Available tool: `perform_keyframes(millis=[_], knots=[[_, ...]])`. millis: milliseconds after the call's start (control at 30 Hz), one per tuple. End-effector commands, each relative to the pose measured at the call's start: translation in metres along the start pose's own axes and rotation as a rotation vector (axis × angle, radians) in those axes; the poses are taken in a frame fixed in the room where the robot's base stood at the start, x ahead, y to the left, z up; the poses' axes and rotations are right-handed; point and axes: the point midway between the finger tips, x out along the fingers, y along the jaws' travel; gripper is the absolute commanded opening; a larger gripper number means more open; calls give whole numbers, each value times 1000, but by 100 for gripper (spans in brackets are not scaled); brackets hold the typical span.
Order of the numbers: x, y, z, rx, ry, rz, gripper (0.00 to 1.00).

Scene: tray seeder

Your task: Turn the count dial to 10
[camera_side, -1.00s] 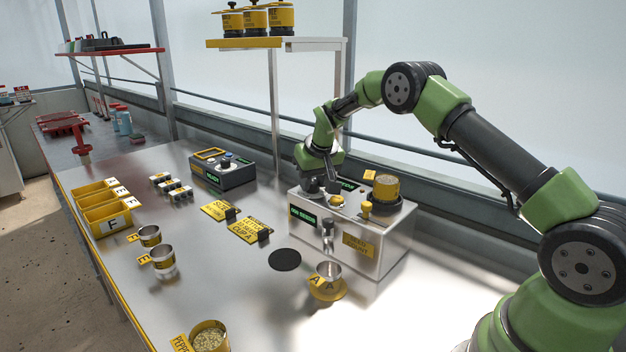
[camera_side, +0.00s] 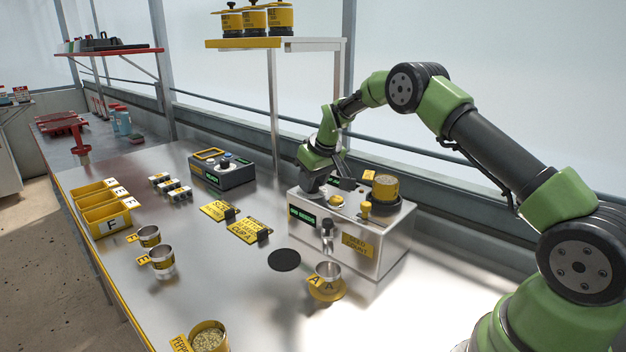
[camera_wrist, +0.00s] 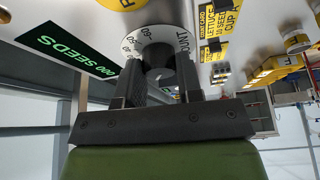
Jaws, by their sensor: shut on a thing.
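The count dial (camera_wrist: 157,36) shows in the wrist view as a dark knob on a white ring with printed numbers and the word COUNT. My gripper (camera_wrist: 158,84) has its two dark fingers on either side of the knob and is shut on it. The pointer and the number it marks are hidden or too small to read. A dark display with green SEEDS lettering (camera_wrist: 68,55) is beside the dial. In the side view the seed counter (camera_side: 378,250) is a grey metal box, and my wrist hides the dial on its top.
A yellow seed container (camera_side: 385,187) and yellow knobs stand on the counter's top. Cup A (camera_side: 327,273) stands in front of it, near a black round pad (camera_side: 284,260). Yellow signs (camera_side: 248,229) and a control box (camera_side: 224,172) are to the left.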

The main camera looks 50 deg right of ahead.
Motion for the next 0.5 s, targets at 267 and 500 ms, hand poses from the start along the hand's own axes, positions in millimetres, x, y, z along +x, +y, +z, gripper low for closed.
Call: perform_keyframes(millis=[267,500], knots=[[0,0,0,0,2,1,59],[-8,0,-1,1,2,1,59]])
